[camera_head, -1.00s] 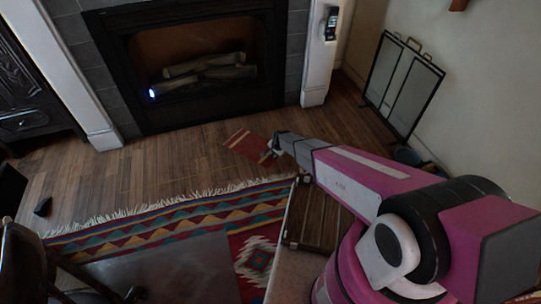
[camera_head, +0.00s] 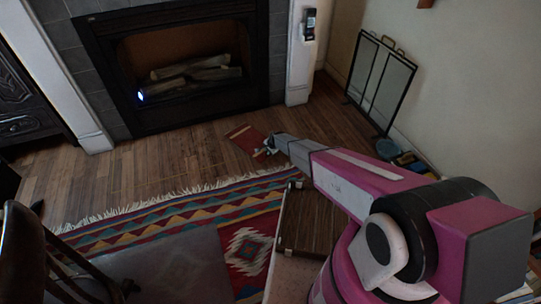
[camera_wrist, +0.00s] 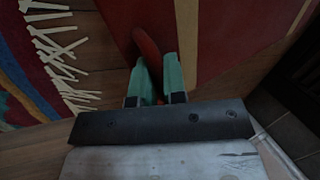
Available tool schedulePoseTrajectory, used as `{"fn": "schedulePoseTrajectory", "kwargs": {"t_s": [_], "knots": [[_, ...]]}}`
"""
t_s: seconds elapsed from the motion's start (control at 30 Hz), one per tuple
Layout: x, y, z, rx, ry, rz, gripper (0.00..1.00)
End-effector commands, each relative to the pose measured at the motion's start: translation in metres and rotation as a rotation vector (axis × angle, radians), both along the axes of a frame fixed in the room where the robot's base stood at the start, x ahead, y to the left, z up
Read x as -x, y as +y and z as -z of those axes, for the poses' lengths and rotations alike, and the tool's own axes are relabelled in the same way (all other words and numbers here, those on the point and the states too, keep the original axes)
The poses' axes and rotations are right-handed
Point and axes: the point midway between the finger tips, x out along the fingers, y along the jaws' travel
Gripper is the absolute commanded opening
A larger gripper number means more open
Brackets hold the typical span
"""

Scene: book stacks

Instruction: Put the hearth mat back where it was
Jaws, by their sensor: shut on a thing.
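The hearth mat (camera_head: 246,138) is a small red mat with a tan stripe. In the head view it is at the end of my arm, over the wood floor in front of the fireplace. My gripper (camera_head: 268,148) is shut on its near right edge. In the wrist view the green fingertips (camera_wrist: 158,82) pinch a fold of the mat (camera_wrist: 215,40), and the mat spreads out beyond them. I cannot tell whether the mat touches the floor.
The fireplace (camera_head: 190,75) stands behind the mat. A fringed patterned rug (camera_head: 180,215) lies nearer, with a grey table top (camera_head: 165,270) above it. A brown slatted case (camera_head: 308,218) is beside my arm. Bare floor (camera_head: 160,165) lies left of the mat.

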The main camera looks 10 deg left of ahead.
Motion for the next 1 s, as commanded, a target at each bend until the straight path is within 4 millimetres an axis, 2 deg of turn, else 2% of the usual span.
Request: {"fn": "schedulePoseTrajectory", "kwargs": {"t_s": [0.03, 0.2, 0.37, 0.6, 0.8, 0.83, 0.9, 1.0], "knots": [[-0.009, -0.004, 0.006, -0.001, -0.001, 0.002, 0.00], [-0.018, -0.011, 0.012, 0.000, -0.002, -0.001, 0.00], [-0.019, -0.011, 0.022, -0.001, -0.001, -0.001, 0.00], [-0.019, -0.011, 0.053, 0.000, 0.000, -0.001, 0.00], [-0.018, -0.012, 0.053, 0.000, 0.000, -0.001, 0.00], [-0.018, -0.012, 0.053, 0.000, 0.001, -0.001, 0.18], [-0.018, -0.012, 0.053, 0.001, 0.000, -0.001, 0.37], [-0.018, -0.012, 0.053, 0.001, 0.000, -0.001, 0.37]]}}
